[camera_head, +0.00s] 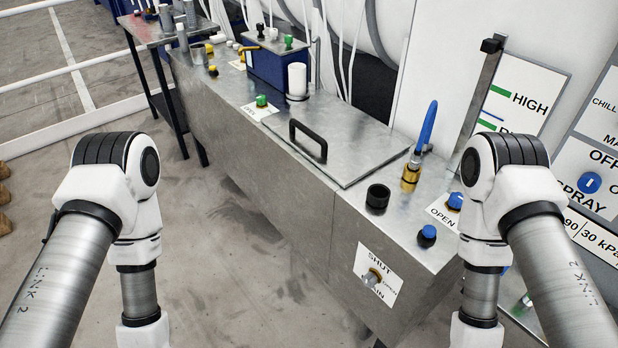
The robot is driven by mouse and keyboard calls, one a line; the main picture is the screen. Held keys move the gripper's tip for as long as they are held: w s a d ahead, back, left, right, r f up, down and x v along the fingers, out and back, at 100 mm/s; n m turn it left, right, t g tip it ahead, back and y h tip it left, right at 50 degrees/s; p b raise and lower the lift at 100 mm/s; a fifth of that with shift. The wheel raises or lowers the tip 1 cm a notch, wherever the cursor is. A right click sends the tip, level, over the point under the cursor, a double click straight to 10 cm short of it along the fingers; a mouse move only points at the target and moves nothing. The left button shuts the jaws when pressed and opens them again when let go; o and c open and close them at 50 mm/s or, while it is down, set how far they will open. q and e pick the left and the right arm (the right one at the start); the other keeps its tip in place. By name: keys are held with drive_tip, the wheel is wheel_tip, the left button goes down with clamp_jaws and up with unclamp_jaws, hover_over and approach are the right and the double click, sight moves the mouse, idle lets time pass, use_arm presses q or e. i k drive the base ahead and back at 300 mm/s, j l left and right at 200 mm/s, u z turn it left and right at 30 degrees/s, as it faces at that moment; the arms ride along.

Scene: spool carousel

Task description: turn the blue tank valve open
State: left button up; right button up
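A brass valve (411,177) with a long blue lever (427,127) stands on the right part of the metal bench. The lever points up and tilts slightly right. A small blue knob (455,200) sits at the label reading OPEN (441,214), in front and to the right of the brass valve. Another blue knob (427,235) stands near the bench's front edge. I cannot tell for sure which of these is the tank valve. Both of my arms show at the sides, but neither gripper is in view.
The metal bench (265,200) has a flat lid (340,150) with a black handle (308,140). A black cap (378,197) stands near the brass valve. A drain valve (374,278) is on the front face. A slanted metal post (485,95) and a panel with a blue dial (590,183) are at right.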

sight(454, 199)
drive_tip(key=z, duration=1)
